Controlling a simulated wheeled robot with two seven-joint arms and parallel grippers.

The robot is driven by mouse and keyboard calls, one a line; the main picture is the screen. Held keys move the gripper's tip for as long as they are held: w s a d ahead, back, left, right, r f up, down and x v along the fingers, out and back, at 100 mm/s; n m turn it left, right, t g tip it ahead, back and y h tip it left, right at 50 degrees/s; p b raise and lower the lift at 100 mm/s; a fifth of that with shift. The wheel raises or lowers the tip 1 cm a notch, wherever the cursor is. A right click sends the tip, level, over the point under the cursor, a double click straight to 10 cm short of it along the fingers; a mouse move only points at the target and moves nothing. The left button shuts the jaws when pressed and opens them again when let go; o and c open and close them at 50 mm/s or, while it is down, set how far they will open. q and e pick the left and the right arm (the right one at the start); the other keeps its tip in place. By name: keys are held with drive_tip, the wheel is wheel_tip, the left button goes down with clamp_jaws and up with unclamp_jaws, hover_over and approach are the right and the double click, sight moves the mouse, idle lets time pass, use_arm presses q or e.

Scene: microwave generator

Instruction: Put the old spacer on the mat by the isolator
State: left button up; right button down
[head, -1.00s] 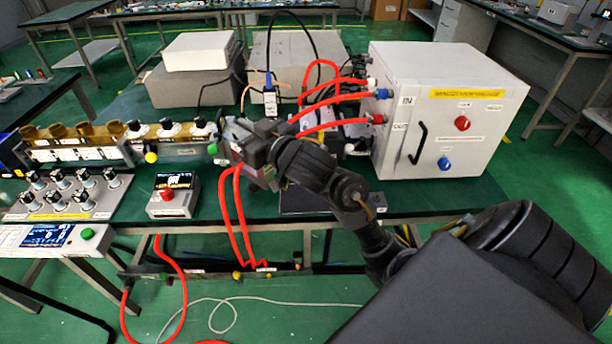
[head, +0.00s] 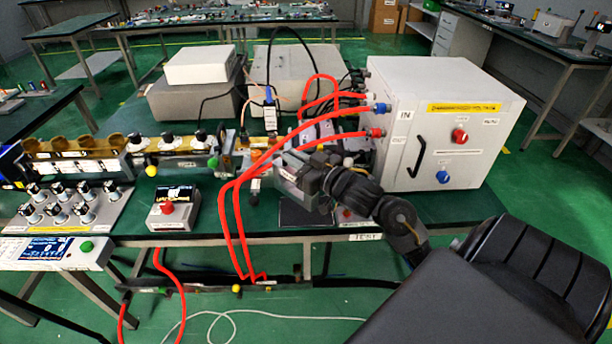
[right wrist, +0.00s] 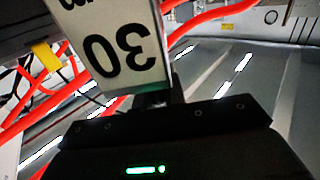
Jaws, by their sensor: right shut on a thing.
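My right gripper (head: 278,172) is shut above the bench, just right of the brass and black waveguide row (head: 172,143). In the right wrist view it is shut on a pale block with an upside-down "30" label, which I take for the old spacer (right wrist: 118,50). In the head view the spacer is mostly hidden by the gripper and nearby parts. A dark flat mat (head: 303,213) lies on the bench below and right of the gripper, partly covered by my arm. I cannot clearly tell the isolator apart from the crowded parts. My left gripper is not in view.
Red hoses (head: 240,225) loop close by the gripper and run up to the white generator box (head: 440,125). A small meter with a red button (head: 172,208) and a panel of knobs (head: 65,210) stand left. Bare green bench top shows around the meter.

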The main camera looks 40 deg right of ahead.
drive_tip(key=shift+s+d+f, duration=0.25)
drive_tip(key=shift+d+f, duration=0.5)
drive_tip(key=shift+f, duration=0.15)
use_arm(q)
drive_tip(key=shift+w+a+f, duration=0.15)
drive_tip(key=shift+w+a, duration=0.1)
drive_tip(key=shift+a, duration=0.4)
use_arm(e)
drive_tip(key=shift+s+d+f, duration=0.1)
drive_tip(key=shift+d+f, duration=0.1)
drive_tip(key=shift+f, duration=0.55)
drive_tip(key=shift+s+d+f, duration=0.1)
drive_tip(key=shift+d+f, duration=0.1)
drive_tip(key=shift+f, duration=0.55)
drive_tip(key=shift+s+d+f, duration=0.1)
drive_tip(key=shift+d+f, duration=0.1)
drive_tip(key=shift+f, duration=0.65)
drive_tip(key=c, duration=1.5)
unclamp_jaws()
